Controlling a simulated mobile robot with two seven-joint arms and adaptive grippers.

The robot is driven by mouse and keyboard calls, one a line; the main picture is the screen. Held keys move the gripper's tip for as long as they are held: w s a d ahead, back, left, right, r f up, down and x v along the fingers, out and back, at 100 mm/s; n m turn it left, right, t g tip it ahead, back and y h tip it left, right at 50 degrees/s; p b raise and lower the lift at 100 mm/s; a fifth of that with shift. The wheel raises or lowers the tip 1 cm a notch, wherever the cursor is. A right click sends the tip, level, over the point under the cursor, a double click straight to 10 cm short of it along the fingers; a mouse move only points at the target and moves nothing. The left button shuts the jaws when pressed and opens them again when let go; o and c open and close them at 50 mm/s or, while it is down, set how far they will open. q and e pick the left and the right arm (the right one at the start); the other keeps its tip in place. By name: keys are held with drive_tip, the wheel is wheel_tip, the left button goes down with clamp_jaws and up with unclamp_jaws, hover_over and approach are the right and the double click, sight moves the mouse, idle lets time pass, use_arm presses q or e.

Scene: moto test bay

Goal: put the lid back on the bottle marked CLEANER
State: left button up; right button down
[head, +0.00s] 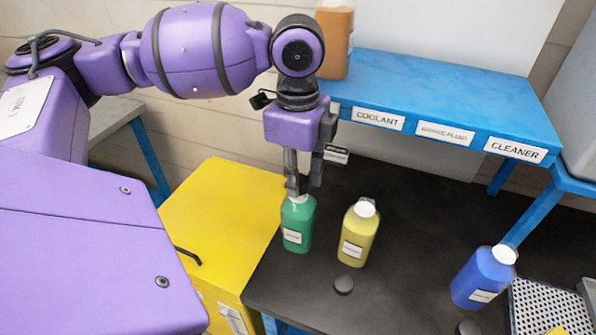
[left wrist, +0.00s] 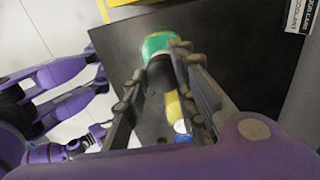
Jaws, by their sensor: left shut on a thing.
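A green bottle (head: 298,225) stands upright on the dark mat. A yellow bottle (head: 357,236) stands to its right with a bare white neck, and a blue bottle (head: 482,279) with a white neck stands further right. The print on their labels is too small to read. My left gripper (head: 298,188) is directly over the green bottle's top. It is shut on a dark lid (left wrist: 160,74), at or just above the neck; I cannot tell whether it is seated. The green bottle (left wrist: 160,42) also shows in the left wrist view.
A blue shelf (head: 450,92) behind carries COOLANT, BRAKE FLUID and CLEANER labels and an orange container (head: 335,42). A yellow cabinet (head: 215,215) stands left, a perforated tray (head: 545,305) right.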

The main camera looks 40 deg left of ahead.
drive_tip(key=shift+s+d+f, duration=0.15)
drive_tip(key=shift+s+f, duration=0.05)
drive_tip(key=shift+s, duration=0.15)
use_arm(q)
drive_tip(key=shift+p, duration=0.5)
use_arm(e)
drive_tip(key=shift+w+r, duration=0.75)
drive_tip(key=shift+r, duration=0.15)
use_arm(q)
drive_tip(key=shift+r+p, duration=0.1)
drive_tip(key=shift+p, duration=0.2)
use_arm(e)
drive_tip(key=shift+w+r, duration=0.35)
drive_tip(key=shift+r, duration=0.15)
use_arm(q)
drive_tip(key=shift+f+p, duration=0.2)
drive_tip(key=shift+p, duration=0.6)
use_arm(e)
drive_tip(key=shift+w+r+t, duration=0.6)
drive_tip(key=shift+w+r, duration=0.6)
drive_tip(key=shift+r, duration=0.3)
idle(1.0)
use_arm(q)
drive_tip(key=o, duration=1.3)
